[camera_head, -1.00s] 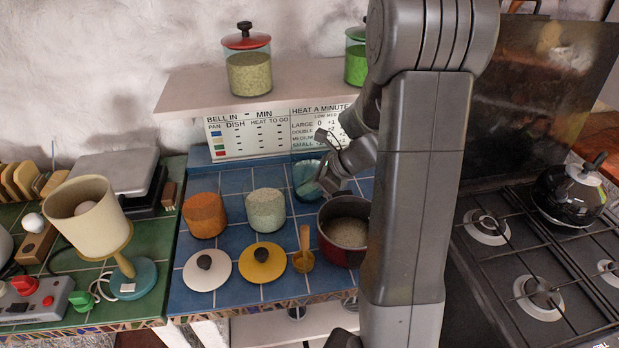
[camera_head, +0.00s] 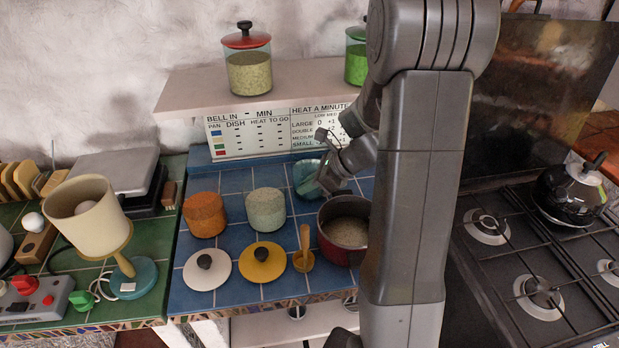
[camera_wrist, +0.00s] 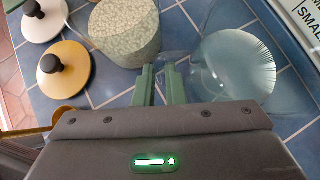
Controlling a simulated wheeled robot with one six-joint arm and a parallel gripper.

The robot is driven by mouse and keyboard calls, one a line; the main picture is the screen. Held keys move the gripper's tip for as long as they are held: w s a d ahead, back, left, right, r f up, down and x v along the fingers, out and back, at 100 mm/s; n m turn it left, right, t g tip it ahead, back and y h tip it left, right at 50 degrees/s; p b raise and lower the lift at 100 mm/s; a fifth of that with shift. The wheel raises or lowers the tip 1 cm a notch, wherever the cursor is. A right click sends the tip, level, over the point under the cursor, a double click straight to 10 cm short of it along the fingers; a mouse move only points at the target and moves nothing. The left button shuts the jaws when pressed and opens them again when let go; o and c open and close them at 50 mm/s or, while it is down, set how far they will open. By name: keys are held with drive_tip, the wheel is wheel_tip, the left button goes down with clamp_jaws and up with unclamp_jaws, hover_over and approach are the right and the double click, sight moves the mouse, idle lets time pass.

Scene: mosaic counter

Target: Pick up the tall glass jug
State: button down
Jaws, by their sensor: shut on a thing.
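The tall glass jug (camera_head: 307,178) is clear bluish glass and stands at the back right of the blue tiled counter, partly hidden by my arm and gripper. In the wrist view the glass jug (camera_wrist: 238,72) fills the right side, its round base seen through the glass. My gripper (camera_wrist: 161,72) has its two green fingers close together, at the jug's left side. They are shut on a part of the jug; the clear glass between them is hard to make out. In the head view my gripper (camera_head: 327,180) is at the jug's right side. I cannot tell whether the jug is off the tiles.
A speckled pale green canister (camera_head: 266,210) stands close left of the jug, with an orange canister (camera_head: 204,215) beyond. A red pot (camera_head: 344,236) is in front right. A shelf (camera_head: 190,88) with jars hangs above. Lids (camera_head: 207,272) lie in front.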

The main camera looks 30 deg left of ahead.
drive_tip(key=shift+r, duration=0.15)
wheel_tip(320, 180, up, 10)
idle(0.5)
drive_tip(key=c, duration=2.1)
unclamp_jaws()
clamp_jaws()
